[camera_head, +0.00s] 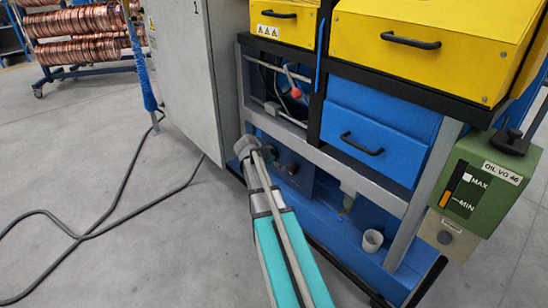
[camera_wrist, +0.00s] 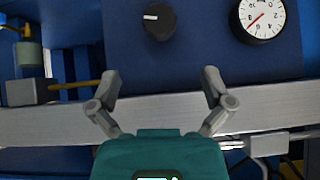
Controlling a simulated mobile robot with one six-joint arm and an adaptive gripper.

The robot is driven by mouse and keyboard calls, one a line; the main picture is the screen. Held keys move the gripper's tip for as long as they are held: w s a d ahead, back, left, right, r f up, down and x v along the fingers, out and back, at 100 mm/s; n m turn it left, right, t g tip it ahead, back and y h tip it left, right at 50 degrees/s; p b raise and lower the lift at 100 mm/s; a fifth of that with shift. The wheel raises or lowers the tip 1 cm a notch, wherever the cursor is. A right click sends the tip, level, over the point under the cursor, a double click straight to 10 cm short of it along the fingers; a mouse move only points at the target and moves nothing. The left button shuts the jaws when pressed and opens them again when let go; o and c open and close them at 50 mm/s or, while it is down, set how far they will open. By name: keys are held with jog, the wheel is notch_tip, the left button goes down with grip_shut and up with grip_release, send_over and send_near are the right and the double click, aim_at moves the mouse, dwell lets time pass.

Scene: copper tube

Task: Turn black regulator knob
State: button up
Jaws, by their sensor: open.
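The black regulator knob (camera_wrist: 159,21) shows in the wrist view near the top centre, on a dark blue panel (camera_wrist: 205,55). It is round, with a white pointer mark on its left side. My gripper (camera_wrist: 161,82) is open and empty, its two fingers spread apart. The knob lies beyond the fingertips, roughly in line with the gap between them, and is not touched. In the head view my arm reaches down to the machine's lower bay. The fingers and the knob cannot be made out clearly there.
A round white gauge (camera_wrist: 262,17) with a red needle sits right of the knob. A grey frame bar (camera_wrist: 160,112) crosses behind the fingers. In the head view, a grey cabinet door (camera_head: 185,75) stands left and a green oil tank (camera_head: 480,190) right. A black cable crosses the floor.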

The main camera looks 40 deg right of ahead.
jog(key=shift+p+v, duration=0.35)
jog(key=shift+v, duration=0.5)
jog(key=s+a+r+n+y+p, duration=0.1)
jog(key=s+a+n+y+p, duration=0.35)
jog(key=a, duration=0.75)
jog(key=s+a+r+n+g+y+p, duration=0.1)
jog(key=s+a+n+y, duration=0.1)
jog(key=s+a+n, duration=0.7)
jog(key=s+a+r+n+y+p, duration=0.1)
jog(key=s+a+n+y+p, duration=0.2)
jog(key=a, duration=1.1)
notch_tip(320, 180, up, 37)
jog(key=n+p, duration=0.1)
jog(key=p, duration=3.6)
jog(key=shift+w, duration=0.4)
jog(key=shift+h, duration=0.25)
